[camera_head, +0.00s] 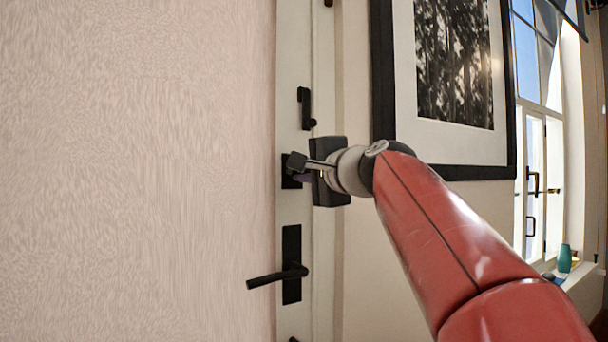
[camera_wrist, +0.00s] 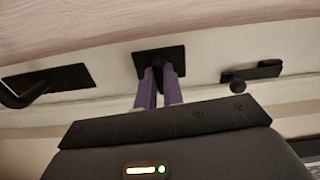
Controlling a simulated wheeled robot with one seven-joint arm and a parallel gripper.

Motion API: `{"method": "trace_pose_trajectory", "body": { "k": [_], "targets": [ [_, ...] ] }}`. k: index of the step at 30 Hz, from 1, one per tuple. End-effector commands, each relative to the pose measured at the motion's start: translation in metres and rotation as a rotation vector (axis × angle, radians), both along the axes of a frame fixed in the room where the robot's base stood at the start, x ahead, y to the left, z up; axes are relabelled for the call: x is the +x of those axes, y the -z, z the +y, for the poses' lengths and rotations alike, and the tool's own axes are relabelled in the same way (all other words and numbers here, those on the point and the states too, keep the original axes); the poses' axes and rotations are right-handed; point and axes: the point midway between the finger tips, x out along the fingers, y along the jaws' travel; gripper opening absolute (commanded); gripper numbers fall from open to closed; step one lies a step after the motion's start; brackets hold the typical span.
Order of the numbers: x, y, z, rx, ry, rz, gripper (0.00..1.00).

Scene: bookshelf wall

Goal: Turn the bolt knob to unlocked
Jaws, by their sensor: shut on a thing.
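The bolt knob's black square plate (camera_head: 286,179) is on the door's pale edge strip, between the upper black latch and the lever handle. In the wrist view the plate (camera_wrist: 174,52) is at the top centre, with the dark knob (camera_wrist: 159,59) on it between my fingers. My gripper (camera_wrist: 159,78) has two purple fingers close together, shut on the knob. In the head view my gripper (camera_head: 301,175) reaches the plate from the right, and its body hides most of the knob. I cannot tell the knob's exact angle.
Below the bolt is a black lever handle (camera_head: 291,270), also at left in the wrist view (camera_wrist: 62,80). Above is a black latch (camera_head: 305,108). A framed picture (camera_head: 460,150) hangs close behind my wrist. A window (camera_head: 535,130) is at far right.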

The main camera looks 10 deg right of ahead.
Motion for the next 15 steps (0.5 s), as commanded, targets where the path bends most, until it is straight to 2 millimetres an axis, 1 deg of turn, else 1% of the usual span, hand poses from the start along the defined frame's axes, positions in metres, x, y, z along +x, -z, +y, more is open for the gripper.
{"method": "trace_pose_trajectory", "body": {
  "k": [5, 15],
  "targets": [
    [0.0002, 0.0030, 0.0006, -0.115, -0.001, -0.037, 0.00],
    [0.0003, 0.0030, 0.0003, -0.417, 0.000, -0.137, 0.00]
  ]
}}
